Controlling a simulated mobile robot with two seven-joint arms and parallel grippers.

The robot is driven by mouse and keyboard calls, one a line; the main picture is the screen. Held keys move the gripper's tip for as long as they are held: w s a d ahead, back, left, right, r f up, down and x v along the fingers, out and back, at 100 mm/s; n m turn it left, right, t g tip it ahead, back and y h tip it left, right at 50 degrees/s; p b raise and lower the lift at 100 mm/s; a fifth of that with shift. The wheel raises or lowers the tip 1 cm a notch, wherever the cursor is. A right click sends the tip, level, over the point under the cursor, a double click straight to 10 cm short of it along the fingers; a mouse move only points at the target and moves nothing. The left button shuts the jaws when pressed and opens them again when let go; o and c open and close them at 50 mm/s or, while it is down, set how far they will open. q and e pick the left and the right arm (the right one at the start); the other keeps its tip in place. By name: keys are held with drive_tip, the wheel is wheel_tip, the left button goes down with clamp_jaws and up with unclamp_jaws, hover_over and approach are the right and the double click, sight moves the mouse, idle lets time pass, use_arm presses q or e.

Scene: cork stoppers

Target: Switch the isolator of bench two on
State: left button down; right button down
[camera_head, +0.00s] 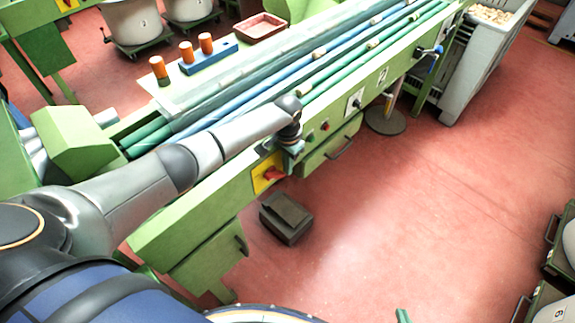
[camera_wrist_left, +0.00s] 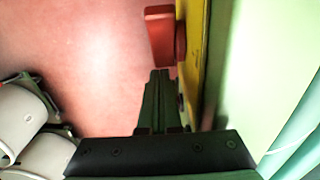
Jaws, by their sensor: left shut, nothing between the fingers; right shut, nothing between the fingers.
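The isolator is a red handle (camera_head: 273,174) on a yellow plate (camera_head: 262,184), on the front of the green bench (camera_head: 190,215) marked 2. My left gripper (camera_head: 289,164) is shut and empty, just right of the plate and close to the bench front. In the left wrist view the shut fingers (camera_wrist_left: 159,75) point towards the red handle (camera_wrist_left: 160,36), with a small gap seeming to remain. The yellow plate (camera_wrist_left: 190,40) is seen edge-on there. I cannot tell the handle's on or off position. Only a green tip of my right gripper (camera_head: 402,315) shows at the bottom edge.
Small buttons (camera_head: 324,126), a black-and-white switch (camera_head: 354,101) and a drawer (camera_head: 330,150) lie further right along the bench front. A dark box (camera_head: 286,217) stands on the floor below the isolator. The red floor (camera_head: 420,200) in front is mostly clear.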

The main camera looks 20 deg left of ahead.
use_arm(q)
drive_tip(key=p, duration=0.1)
drive_tip(key=s+p, duration=0.1)
drive_tip(key=p, duration=0.1)
drive_tip(key=shift+s+a+r, duration=0.2)
drive_tip(key=shift+a+r, duration=0.05)
drive_tip(key=shift+s+f, duration=0.1)
drive_tip(key=shift+f, duration=0.05)
drive_tip(key=shift+a, duration=0.1)
wheel_tip(320, 180, up, 13)
drive_tip(key=w, duration=0.1)
drive_tip(key=shift+d+r, duration=0.2)
drive_tip(key=shift+d, duration=0.05)
idle(0.4)
